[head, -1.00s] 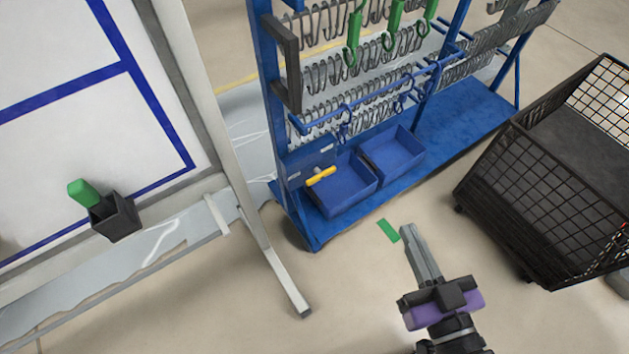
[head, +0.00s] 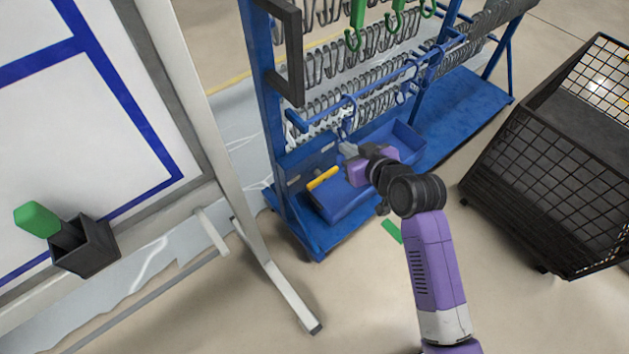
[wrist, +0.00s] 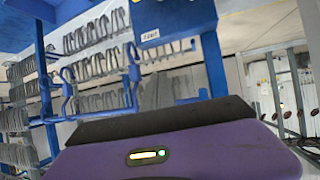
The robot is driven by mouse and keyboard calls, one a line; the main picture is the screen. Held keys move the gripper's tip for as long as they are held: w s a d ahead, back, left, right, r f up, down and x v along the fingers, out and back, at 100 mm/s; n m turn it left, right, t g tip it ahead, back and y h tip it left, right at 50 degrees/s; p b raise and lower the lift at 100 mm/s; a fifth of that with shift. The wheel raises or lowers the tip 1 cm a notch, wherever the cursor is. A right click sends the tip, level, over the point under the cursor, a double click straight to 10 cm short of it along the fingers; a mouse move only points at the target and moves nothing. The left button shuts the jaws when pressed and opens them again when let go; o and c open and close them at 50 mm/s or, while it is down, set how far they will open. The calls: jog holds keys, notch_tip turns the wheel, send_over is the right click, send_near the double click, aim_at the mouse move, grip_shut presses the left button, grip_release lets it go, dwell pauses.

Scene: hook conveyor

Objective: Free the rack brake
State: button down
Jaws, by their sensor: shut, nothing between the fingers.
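The blue rack (head: 283,150) carries a yellow lever (head: 322,178) low on its near post, beside a blue plate (head: 308,160). The lever slants up to the right; I take it to be the rack brake's handle. My gripper (head: 346,148) is shut and empty, just above and right of the lever, apart from it as far as I can tell. In the wrist view my purple gripper body (wrist: 170,155) fills the bottom and its fingertips do not show. A blue box with a small label (wrist: 172,18) is ahead, with a bit of yellow at its left edge.
Blue bins (head: 400,140) sit on the rack's base, partly behind my arm. Rows of grey hooks and several green hooks (head: 397,20) hang above. A whiteboard (head: 90,110) with a splayed foot stands left, a black mesh cart (head: 540,170) right.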

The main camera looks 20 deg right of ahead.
jog(key=s+a+f+n+g+y, duration=0.1)
jog(key=s+a+f+n+g, duration=0.1)
jog(key=f, duration=0.4)
jog(key=shift+s+a+f+g+y, duration=0.15)
jog(key=shift+a+f+g+y, duration=0.2)
jog(key=shift+a+g, duration=0.45)
jog(key=shift+r, duration=0.1)
jog(key=b, duration=0.3)
send_over(313, 181)
jog(key=s, duration=0.3)
notch_tip(313, 181, down, 7)
jog(key=shift+w+d+f+b, duration=0.1)
jog(key=shift+d+f+b, duration=0.1)
jog(key=shift+f, duration=0.5)
jog(key=shift+w+d+f+b, duration=0.1)
jog(key=shift+f+b, duration=0.1)
jog(key=shift+f, duration=0.45)
jog(key=shift+d+f+b, duration=0.1)
jog(key=shift+f+b, duration=0.1)
jog(key=shift+f, duration=0.5)
